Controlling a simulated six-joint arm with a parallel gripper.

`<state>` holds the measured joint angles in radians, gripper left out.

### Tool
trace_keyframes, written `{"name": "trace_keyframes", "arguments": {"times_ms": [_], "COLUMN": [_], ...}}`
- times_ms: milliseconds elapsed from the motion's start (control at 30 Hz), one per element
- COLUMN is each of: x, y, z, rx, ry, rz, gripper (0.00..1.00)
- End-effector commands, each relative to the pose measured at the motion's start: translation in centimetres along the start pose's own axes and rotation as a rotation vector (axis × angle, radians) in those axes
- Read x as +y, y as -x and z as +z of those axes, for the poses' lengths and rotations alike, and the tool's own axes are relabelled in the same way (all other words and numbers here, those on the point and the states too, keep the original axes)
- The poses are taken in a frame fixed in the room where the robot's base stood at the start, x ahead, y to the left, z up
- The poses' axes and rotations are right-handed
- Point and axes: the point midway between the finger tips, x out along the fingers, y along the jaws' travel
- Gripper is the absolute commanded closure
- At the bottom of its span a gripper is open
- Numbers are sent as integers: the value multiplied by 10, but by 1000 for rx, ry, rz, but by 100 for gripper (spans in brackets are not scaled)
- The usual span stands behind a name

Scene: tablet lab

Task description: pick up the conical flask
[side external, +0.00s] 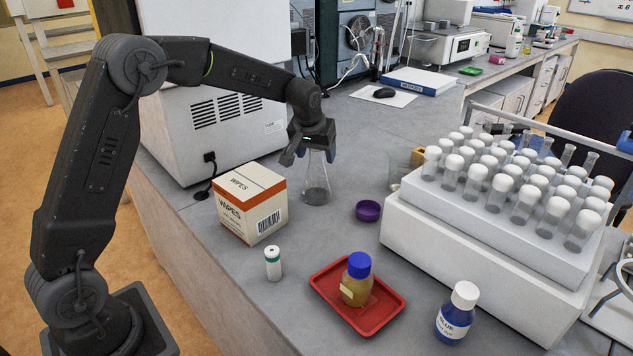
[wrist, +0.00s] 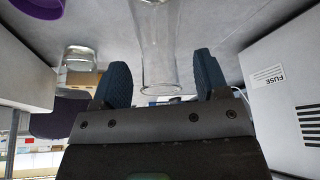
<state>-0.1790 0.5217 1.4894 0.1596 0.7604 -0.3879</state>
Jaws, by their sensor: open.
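The clear conical flask (side external: 316,186) stands upright on the grey bench, just right of the wipes box. My gripper (side external: 309,152) is above it, pointing down, with its fingers around the height of the flask's neck. In the wrist view the flask (wrist: 158,45) shows between the two open blue-black fingers of my gripper (wrist: 160,65), with a gap visible on each side. I cannot see either finger touching the glass. In the side view the gripper partly hides the top of the flask.
The wipes box (side external: 252,203) stands close left of the flask, with a white machine (side external: 212,125) behind. A purple dish (side external: 368,210) lies to the right, before a rack of capped tubes (side external: 480,235). A red tray (side external: 385,307) holds a blue-capped bottle (side external: 356,280).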

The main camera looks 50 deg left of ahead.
Motion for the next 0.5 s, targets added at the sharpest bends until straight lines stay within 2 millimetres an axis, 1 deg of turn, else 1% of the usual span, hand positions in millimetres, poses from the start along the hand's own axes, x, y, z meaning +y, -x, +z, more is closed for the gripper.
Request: {"name": "trace_keyframes", "arguments": {"times_ms": [33,100,333,367,500], "x": [0,0,0,0,0], "y": [-5,-9,-10,-10,-10], "z": [0,0,0,0,0], "rx": [0,1,2,2,1], "ry": [0,0,-1,-1,-1], "rz": [0,1,1,1,1], "gripper": [32,32,32,34,47]}}
